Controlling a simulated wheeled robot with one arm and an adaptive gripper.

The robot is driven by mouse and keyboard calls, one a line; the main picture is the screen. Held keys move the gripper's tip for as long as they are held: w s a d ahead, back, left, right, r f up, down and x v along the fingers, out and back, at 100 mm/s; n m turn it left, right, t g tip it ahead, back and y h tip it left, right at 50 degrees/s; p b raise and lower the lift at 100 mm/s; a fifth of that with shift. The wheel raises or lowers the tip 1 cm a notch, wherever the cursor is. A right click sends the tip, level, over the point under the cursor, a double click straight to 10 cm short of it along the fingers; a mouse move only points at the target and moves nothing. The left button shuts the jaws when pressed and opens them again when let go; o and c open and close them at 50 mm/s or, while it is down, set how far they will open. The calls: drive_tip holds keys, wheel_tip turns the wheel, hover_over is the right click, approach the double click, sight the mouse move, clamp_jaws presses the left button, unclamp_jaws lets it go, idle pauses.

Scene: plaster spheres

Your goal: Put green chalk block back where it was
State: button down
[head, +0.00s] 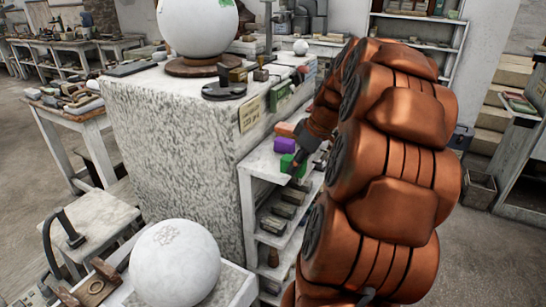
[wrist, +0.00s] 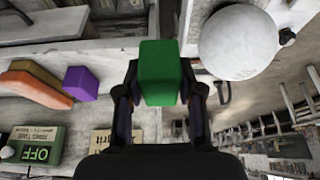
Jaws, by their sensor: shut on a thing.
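The green chalk block (head: 290,164) is held between the two fingers of my gripper (head: 297,170), at the front end of the white shelf top (head: 262,158). In the wrist view the green block (wrist: 160,72) stands out between the fingers of my gripper (wrist: 160,90), which is shut on it. I cannot tell whether the block touches the shelf. A purple block (head: 284,145) and an orange block (head: 284,129) lie farther back on the shelf top. The wrist view shows the purple block (wrist: 81,83) and orange block (wrist: 35,85) left of the green one.
A rough plaster plinth (head: 172,135) rises left of the shelf. A white sphere (head: 175,262) sits in front, low down; it also shows in the wrist view (wrist: 237,42). Lower shelves (head: 278,225) hold several grey blocks. A green box marked OFF (wrist: 35,145) is near the blocks.

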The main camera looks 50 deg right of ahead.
drive_tip(key=p, duration=0.2)
hover_over(271, 164)
drive_tip(key=s, duration=0.1)
drive_tip(key=shift+s+d+f, duration=0.1)
drive_tip(key=shift+s+f, duration=0.05)
drive_tip(key=shift+f, duration=0.45)
drive_tip(key=shift+f+p, duration=0.7)
drive_tip(key=shift+f, duration=1)
drive_tip(key=c, duration=0.7)
unclamp_jaws()
drive_tip(key=shift+s, duration=0.1)
drive_tip(key=b+v, duration=0.2)
drive_tip(key=v, duration=1)
